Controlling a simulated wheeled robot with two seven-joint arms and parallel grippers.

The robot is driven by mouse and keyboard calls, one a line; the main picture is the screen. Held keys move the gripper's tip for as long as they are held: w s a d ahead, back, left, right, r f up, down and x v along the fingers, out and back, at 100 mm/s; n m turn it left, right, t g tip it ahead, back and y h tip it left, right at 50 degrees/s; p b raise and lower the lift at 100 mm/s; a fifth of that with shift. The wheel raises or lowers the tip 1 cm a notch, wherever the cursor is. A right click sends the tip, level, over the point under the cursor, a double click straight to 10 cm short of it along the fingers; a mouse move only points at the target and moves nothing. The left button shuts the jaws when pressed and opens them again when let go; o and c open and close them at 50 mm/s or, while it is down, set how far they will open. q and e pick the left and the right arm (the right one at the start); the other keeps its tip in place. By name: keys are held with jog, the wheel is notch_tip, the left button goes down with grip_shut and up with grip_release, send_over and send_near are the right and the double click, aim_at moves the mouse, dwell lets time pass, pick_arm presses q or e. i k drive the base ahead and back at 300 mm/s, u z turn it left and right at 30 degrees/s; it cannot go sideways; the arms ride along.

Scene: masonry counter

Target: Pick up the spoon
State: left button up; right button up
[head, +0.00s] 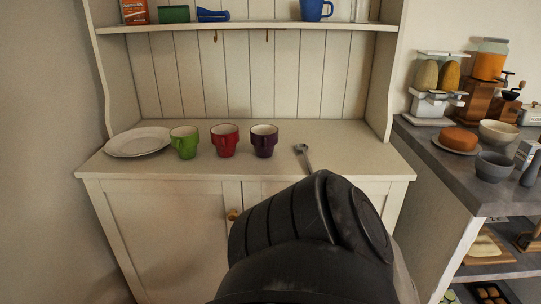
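A small metal spoon (304,155) lies on the white cabinet's countertop (350,150), to the right of the cups. Its bowl end points toward the back and its handle runs forward toward the counter's front. A large dark part of my own arm fills the lower middle of the head view, just in front of the spoon, and may cover the end of its handle. Neither gripper's fingers can be seen.
A white plate (138,142), a green cup (185,143), a red cup (224,141) and a purple cup (264,141) stand left of the spoon. A shelf (250,27) runs above. A grey counter (440,150) with bowls and jars is at right. The countertop right of the spoon is clear.

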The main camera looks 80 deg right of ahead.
aim_at(303, 148)
jog(key=z, duration=4.65)
jog(key=i, duration=1.15)
jog(key=u, duration=3.1)
